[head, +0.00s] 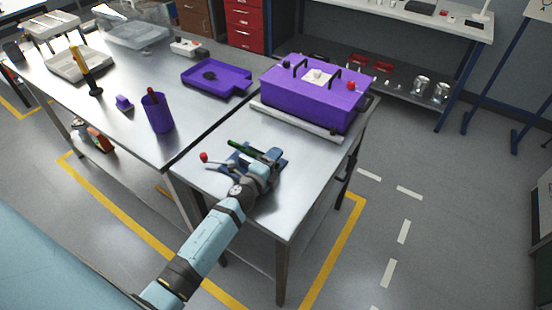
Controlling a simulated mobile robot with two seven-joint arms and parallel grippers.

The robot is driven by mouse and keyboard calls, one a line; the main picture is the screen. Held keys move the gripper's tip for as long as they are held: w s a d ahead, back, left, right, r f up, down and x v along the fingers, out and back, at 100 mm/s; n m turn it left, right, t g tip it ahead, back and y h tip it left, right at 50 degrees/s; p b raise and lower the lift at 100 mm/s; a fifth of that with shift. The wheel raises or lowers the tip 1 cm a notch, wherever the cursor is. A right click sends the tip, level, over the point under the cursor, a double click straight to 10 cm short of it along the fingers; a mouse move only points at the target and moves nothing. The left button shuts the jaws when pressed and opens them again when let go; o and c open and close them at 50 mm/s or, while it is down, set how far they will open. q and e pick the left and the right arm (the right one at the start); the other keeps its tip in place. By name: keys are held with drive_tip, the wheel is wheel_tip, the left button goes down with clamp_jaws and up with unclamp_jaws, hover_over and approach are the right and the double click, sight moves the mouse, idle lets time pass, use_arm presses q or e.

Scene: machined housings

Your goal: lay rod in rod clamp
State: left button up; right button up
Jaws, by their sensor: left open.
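A dark green rod (242,148) shows at the far left side of my left gripper, over the blue rod clamp (231,166) on the near metal table. The clamp has a lever with a red ball end (204,157) pointing left. My left gripper (262,156) is open, low over the clamp and right beside the rod. The gripper and wrist hide much of the clamp and part of the rod. I cannot tell whether the rod rests fully in the clamp. My right gripper is out of view.
A purple housing (308,100) with black handles stands behind the clamp on a grey base. To the left are a purple tray (213,78), a purple cup (157,113) and a yellow-handled tool (82,66). The near table's front right is clear.

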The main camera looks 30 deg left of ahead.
use_arm(q)
drive_tip(key=s, duration=0.4)
drive_tip(key=s+b, duration=0.1)
drive_tip(key=s, duration=0.3)
drive_tip(key=s+a, duration=0.1)
drive_tip(key=s, duration=0.3)
drive_tip(key=shift+s+a+f, duration=0.1)
drive_tip(key=shift+s+f, duration=0.05)
drive_tip(key=shift+f, duration=0.2)
drive_tip(key=shift+s+r+b, duration=0.2)
drive_tip(key=shift+s+b, duration=0.1)
drive_tip(key=shift+s, duration=0.15)
